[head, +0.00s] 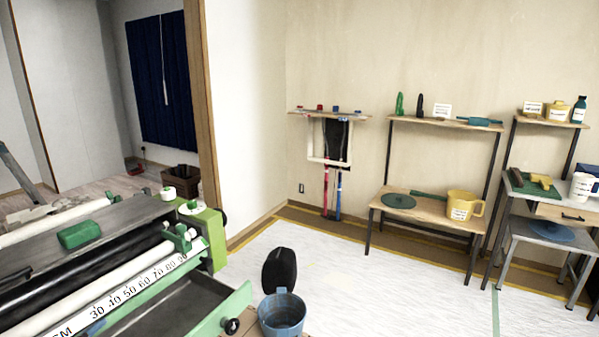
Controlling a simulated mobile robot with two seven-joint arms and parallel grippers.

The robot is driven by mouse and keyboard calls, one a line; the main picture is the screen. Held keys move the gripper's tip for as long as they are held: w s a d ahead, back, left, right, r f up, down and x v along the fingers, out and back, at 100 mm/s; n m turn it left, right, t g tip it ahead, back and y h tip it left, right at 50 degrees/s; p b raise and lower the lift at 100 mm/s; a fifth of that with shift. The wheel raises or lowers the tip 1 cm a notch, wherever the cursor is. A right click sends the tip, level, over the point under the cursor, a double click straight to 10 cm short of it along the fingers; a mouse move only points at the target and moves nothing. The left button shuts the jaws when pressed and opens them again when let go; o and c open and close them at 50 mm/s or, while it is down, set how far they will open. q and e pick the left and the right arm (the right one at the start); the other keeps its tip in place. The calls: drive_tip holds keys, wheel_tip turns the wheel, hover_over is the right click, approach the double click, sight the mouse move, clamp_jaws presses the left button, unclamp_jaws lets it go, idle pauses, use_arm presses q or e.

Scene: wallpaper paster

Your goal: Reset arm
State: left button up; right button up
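Neither of my grippers shows in the head view, and no part of my arms can be made out. The wallpaper pasting machine (130,240) stands at the lower left, with rollers, a green end frame and a printed centimetre scale along its front. A green block (79,234) lies on its top plate. A blue bucket (283,314) stands to the right of the machine at the bottom edge, with a black rounded object (279,270) just behind it.
A wooden shelf table (425,208) against the back wall holds a yellow jug (462,204) and a teal disc (398,201). A second table (545,206) stands at the right. A small wall rack (331,137) hangs left of them. The white-covered floor (380,285) between is clear.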

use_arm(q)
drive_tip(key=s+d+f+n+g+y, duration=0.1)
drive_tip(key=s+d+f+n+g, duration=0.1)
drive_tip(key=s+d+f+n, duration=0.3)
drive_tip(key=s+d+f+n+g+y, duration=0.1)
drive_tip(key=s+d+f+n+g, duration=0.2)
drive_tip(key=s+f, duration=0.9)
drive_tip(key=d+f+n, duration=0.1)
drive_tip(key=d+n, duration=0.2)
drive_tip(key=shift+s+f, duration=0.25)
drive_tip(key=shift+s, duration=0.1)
